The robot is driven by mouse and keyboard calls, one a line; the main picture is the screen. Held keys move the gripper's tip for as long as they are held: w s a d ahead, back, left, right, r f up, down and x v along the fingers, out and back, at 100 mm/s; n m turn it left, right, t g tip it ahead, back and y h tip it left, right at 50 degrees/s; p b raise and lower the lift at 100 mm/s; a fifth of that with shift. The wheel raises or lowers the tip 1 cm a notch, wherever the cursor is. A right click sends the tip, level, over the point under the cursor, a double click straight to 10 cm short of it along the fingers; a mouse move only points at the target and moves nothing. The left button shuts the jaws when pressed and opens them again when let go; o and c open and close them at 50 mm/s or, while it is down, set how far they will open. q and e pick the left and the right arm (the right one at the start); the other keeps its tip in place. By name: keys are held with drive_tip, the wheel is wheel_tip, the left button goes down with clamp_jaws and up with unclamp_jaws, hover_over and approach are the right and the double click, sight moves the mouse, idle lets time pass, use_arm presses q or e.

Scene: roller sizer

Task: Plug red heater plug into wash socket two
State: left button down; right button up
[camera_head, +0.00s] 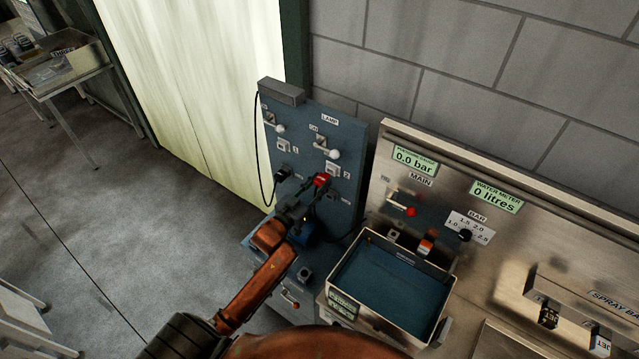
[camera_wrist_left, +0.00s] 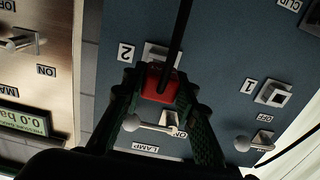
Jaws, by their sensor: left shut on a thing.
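The red heater plug (camera_head: 321,180) is between the fingers of my left gripper (camera_head: 314,187), just below wash socket two (camera_head: 333,170) on the blue panel. In the left wrist view, which looks upside down, the red plug (camera_wrist_left: 160,83) sits between the two green fingers of my left gripper (camera_wrist_left: 160,92), with its black cable (camera_wrist_left: 181,32) running up the picture. The white edge of socket two (camera_wrist_left: 158,50) shows behind the plug beside the label "2". The plug's front is hidden, and I cannot tell whether it touches the socket. My right gripper is not in view.
Socket one (camera_head: 283,145) is empty, left of socket two. A switch lever with a white knob (camera_head: 333,154) sits above socket two. A black plug (camera_head: 283,174) is at the panel's left. A steel basin (camera_head: 440,272) stands close on the right.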

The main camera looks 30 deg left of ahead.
use_arm(q)
drive_tip(key=shift+w+d, duration=0.1)
drive_tip(key=shift+w, duration=1.3)
drive_tip(key=c, duration=1.5)
unclamp_jaws()
drive_tip(key=shift+o, duration=0.2)
drive_tip(key=s+a, duration=0.1)
drive_tip(key=s, duration=1.1)
drive_tip(key=shift+f, duration=0.1)
